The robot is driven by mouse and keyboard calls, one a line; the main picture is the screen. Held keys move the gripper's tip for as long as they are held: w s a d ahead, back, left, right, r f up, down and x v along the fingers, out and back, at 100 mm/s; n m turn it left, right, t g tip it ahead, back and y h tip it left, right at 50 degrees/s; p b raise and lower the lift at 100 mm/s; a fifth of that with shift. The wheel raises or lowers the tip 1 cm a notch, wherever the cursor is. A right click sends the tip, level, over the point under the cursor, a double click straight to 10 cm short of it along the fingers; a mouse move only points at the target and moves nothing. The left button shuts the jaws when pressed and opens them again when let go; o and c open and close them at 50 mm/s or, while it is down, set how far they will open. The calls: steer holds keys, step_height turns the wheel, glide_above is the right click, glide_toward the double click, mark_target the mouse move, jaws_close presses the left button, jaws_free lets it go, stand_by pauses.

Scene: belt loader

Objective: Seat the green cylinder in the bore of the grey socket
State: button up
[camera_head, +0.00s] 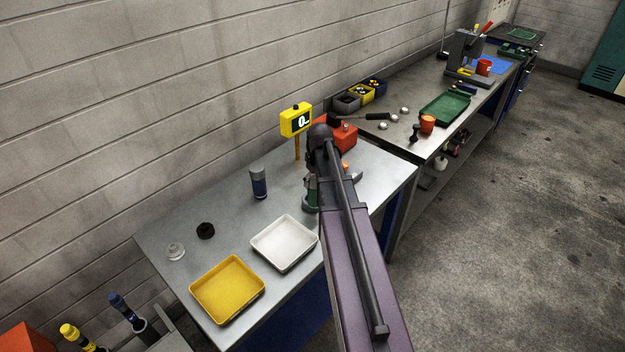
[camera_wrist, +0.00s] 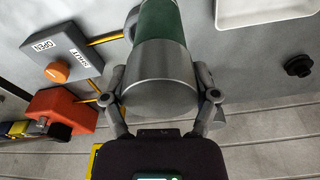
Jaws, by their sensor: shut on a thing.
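The green cylinder, with a broad grey metal end, fills the upper middle of the wrist view (camera_wrist: 160,22). My gripper (camera_wrist: 162,97) is shut on its grey end, one finger on each side. In the head view a strip of the green cylinder (camera_head: 312,189) shows beside my arm, which hides most of it. I cannot tell whether the cylinder is inside the bore or how deep.
A white tray (camera_head: 285,243), a yellow tray (camera_head: 228,289), a blue-and-grey cylinder (camera_head: 259,183) and a black knob (camera_head: 205,231) stand left. A grey OPEN/SHUT box (camera_wrist: 62,52) and a red box (camera_wrist: 62,110) stand close by. A yellow display (camera_head: 296,120) stands behind.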

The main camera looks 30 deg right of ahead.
steer(key=shift+w+d+f, duration=0.1)
steer(key=shift+w+d, duration=0.15)
steer(key=shift+w, duration=0.4)
steer(key=shift+w+d+f, duration=0.1)
steer(key=shift+w+d, duration=0.1)
steer(key=shift+w, duration=0.5)
steer(key=shift+w+d, duration=0.25)
steer(key=shift+w, duration=0.4)
steer(key=shift+w+d+f+b, duration=0.1)
steer(key=shift+w+f+b, duration=0.1)
steer(key=shift+f+b, duration=0.45)
steer(key=shift+w+d+f+b, duration=0.1)
steer(key=shift+w+f+b, duration=0.1)
steer(key=shift+f+b, duration=0.45)
steer(key=shift+w+d+f+b, duration=0.1)
steer(key=shift+w+f+b, duration=0.1)
steer(key=shift+f+b, duration=0.45)
steer(key=o, duration=1.2)
steer(key=shift+r, duration=0.1)
